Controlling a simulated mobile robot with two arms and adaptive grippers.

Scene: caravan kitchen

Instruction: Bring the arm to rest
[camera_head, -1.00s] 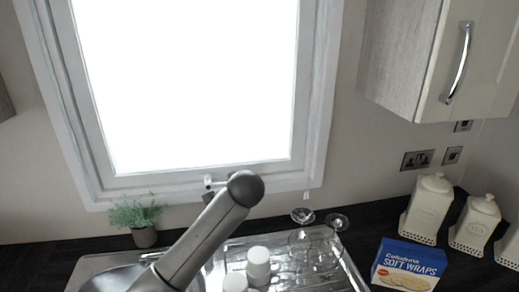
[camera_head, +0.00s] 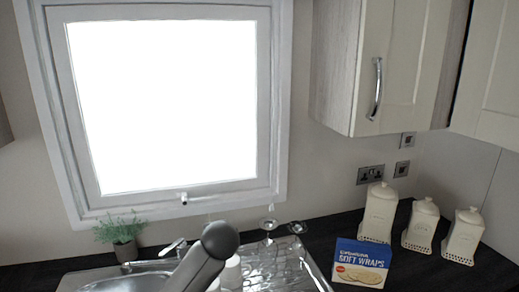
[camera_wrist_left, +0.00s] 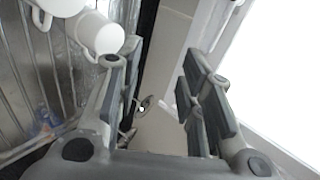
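My left gripper (camera_wrist_left: 160,78) shows in the left wrist view with its two fingers spread apart. It is open, and nothing is between the pads. White mugs (camera_wrist_left: 100,35) on the ribbed metal drainer (camera_wrist_left: 30,65) are just left of its left finger. In the head view a grey link of my arm rises over the sink, and no gripper shows there. My right gripper is in neither view.
The sink (camera_head: 125,280) and drainer (camera_head: 290,262) lie below the window. Wine glasses (camera_head: 297,228) stand at the drainer's back. A potted plant (camera_head: 122,232) is at left. A soft wraps box (camera_head: 361,264) and cream canisters (camera_head: 380,213) are at right. Cupboards (camera_head: 395,70) hang above.

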